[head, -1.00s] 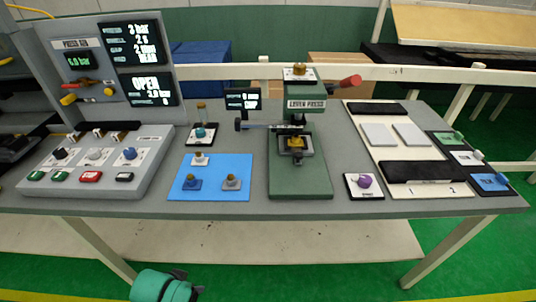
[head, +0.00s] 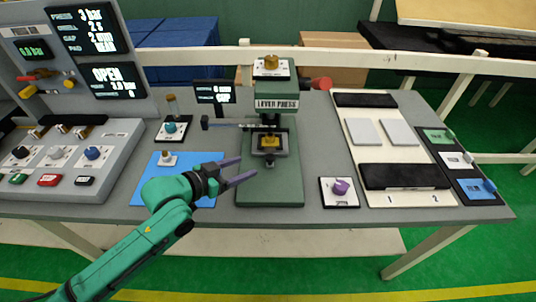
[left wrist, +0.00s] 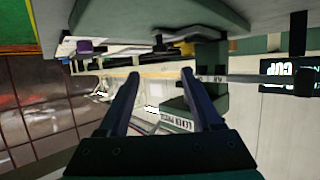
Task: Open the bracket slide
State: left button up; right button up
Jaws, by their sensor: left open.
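The green lever press (head: 277,104) stands in the middle of the bench. A small brass-coloured part (head: 268,141) sits in the holder on its base. A thin bar with a dark blue end knob (head: 205,123) sticks out to the left of the press; I cannot tell whether this is the bracket slide. My left gripper (head: 247,169) is open and empty, its fingers pointing right toward the press, in front of and below the bar. In the left wrist view the open fingers (left wrist: 159,78) have the press label (left wrist: 180,124) beyond them. My right gripper is not in view.
The blue mat (head: 140,189) is partly covered by my left arm. A control panel (head: 75,157) stands at the left. A purple knob (head: 341,187) is right of the press. A pale board (head: 382,147) with grey pads and black strips lies farther right, beside coloured tiles (head: 474,188).

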aim_at(269, 157)
pick_arm(q)
jog(key=shift+x, duration=1.05)
jog(key=x, duration=0.3)
jog(key=shift+w+r+p, duration=0.1)
jog(key=shift+r+p, duration=0.05)
jog(key=shift+p, duration=0.2)
jog(key=x, duration=0.6)
jog(key=shift+s+a, duration=0.25)
jog(key=c, duration=0.4)
jog(key=shift+w+d, duration=0.1)
jog(key=shift+d, duration=0.05)
grip_shut()
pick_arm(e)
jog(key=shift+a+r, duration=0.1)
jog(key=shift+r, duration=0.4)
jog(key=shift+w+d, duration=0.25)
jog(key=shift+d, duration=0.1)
